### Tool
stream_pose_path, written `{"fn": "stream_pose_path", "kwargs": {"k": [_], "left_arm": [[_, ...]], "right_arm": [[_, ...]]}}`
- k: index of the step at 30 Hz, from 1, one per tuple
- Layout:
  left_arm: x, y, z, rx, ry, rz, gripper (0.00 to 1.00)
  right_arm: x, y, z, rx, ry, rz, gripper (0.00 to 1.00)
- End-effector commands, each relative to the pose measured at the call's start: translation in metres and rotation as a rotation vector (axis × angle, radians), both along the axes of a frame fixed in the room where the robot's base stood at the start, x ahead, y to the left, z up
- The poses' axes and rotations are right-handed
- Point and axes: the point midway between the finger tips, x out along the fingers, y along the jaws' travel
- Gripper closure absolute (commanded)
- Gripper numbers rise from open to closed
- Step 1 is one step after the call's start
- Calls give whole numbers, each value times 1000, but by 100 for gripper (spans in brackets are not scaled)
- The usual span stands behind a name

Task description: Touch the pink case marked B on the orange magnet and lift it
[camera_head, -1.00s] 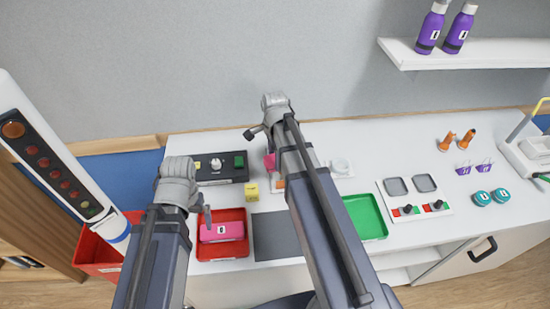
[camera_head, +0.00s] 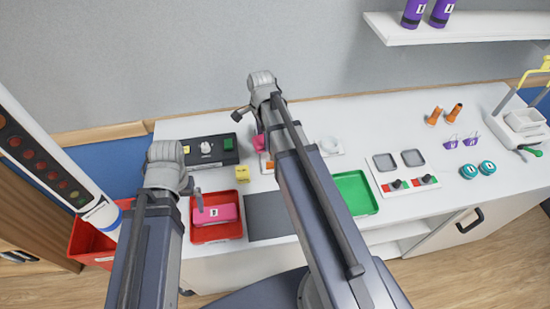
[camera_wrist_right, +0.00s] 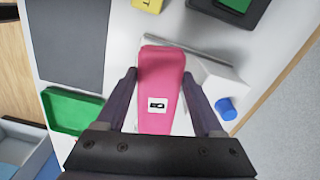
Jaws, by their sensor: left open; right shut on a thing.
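A pink case (camera_wrist_right: 160,72) with a small label lies between my right gripper's fingers (camera_wrist_right: 163,88) in the right wrist view; the label's letter is not clear. My right gripper is shut on it. In the head view only a bit of this pink case (camera_head: 259,143) shows beside my right arm. An orange patch (camera_head: 267,165) shows just below it, mostly hidden by the arm; I cannot tell if it is the orange magnet. Another labelled pink case (camera_head: 226,214) lies in the red tray (camera_head: 216,236). My left gripper (camera_head: 197,199) is open above that tray's left part.
A black box (camera_head: 211,158) with knobs and a yellow block (camera_head: 242,174) stand behind the tray. A grey mat (camera_head: 267,222) and a green tray (camera_head: 356,194) flank my right arm. In the right wrist view, a white block with a blue knob (camera_wrist_right: 226,109) stands close by.

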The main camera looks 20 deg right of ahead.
Motion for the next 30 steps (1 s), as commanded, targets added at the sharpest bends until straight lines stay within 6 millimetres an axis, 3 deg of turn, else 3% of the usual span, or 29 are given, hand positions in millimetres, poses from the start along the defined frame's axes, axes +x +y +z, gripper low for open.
{"fn": "stream_pose_path", "kwargs": {"k": [30], "left_arm": [[0,0,50,-2,0,10,1]], "right_arm": [[0,0,50,0,0,0,91]]}}
